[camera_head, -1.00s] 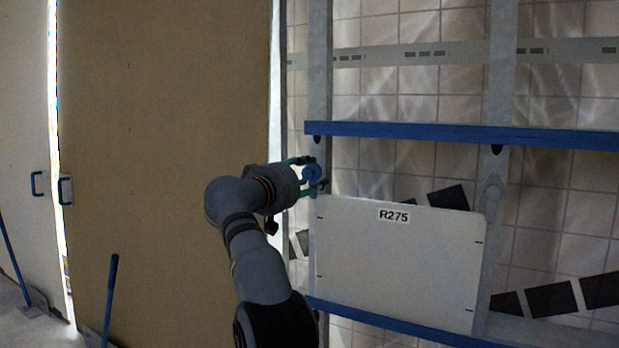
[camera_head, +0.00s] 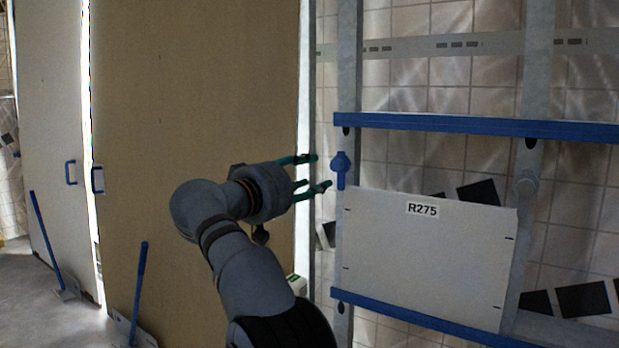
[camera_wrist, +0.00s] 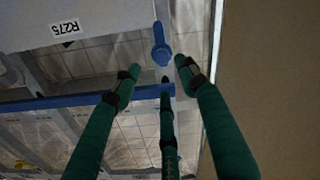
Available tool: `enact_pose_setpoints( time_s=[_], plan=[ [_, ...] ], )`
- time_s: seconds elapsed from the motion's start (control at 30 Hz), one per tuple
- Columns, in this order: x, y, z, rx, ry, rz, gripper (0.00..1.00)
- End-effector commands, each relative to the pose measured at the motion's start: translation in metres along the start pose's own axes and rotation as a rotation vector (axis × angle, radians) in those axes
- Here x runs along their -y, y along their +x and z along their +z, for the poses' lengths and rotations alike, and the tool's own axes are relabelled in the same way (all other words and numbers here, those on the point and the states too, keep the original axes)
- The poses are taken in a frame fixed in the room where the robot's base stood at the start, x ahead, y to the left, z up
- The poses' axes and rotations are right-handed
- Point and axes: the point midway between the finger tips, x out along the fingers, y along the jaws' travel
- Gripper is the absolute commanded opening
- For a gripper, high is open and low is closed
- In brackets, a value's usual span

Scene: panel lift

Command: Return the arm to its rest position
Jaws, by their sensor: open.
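My gripper (camera_head: 322,172) is open and empty, its green fingers spread, just left of a blue knob (camera_head: 341,166) on the grey upright post. A gap shows between the fingertips and the knob in the head view. In the wrist view the blue knob (camera_wrist: 161,50) lies ahead of my open gripper (camera_wrist: 160,75), with nothing between the fingers. My arm reaches up from the bottom of the head view, bent at its elbow.
A white panel marked R275 (camera_head: 430,260) stands between an upper blue rail (camera_head: 480,125) and a lower blue rail (camera_head: 420,317). A large tan board (camera_head: 190,90) is behind my arm. Blue-handled tools (camera_head: 139,290) stand at left.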

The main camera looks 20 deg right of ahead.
Motion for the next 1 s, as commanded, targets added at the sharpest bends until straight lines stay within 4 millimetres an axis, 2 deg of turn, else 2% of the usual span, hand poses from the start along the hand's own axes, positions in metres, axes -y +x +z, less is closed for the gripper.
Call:
enact_pose_setpoints(
  time_s=[0.4, 0.57, 0.67, 1.0],
  plan=[
    [0.0, 0.0, 0.0, 0.001, 0.0, 0.0, 0.42],
    [-0.001, 0.009, 0.001, 0.003, 0.001, 0.002, 0.42],
    [-0.001, 0.023, 0.001, 0.003, 0.0, 0.003, 0.42],
    [-0.001, 0.088, -0.001, -0.001, 0.002, 0.002, 0.42]
  ],
)
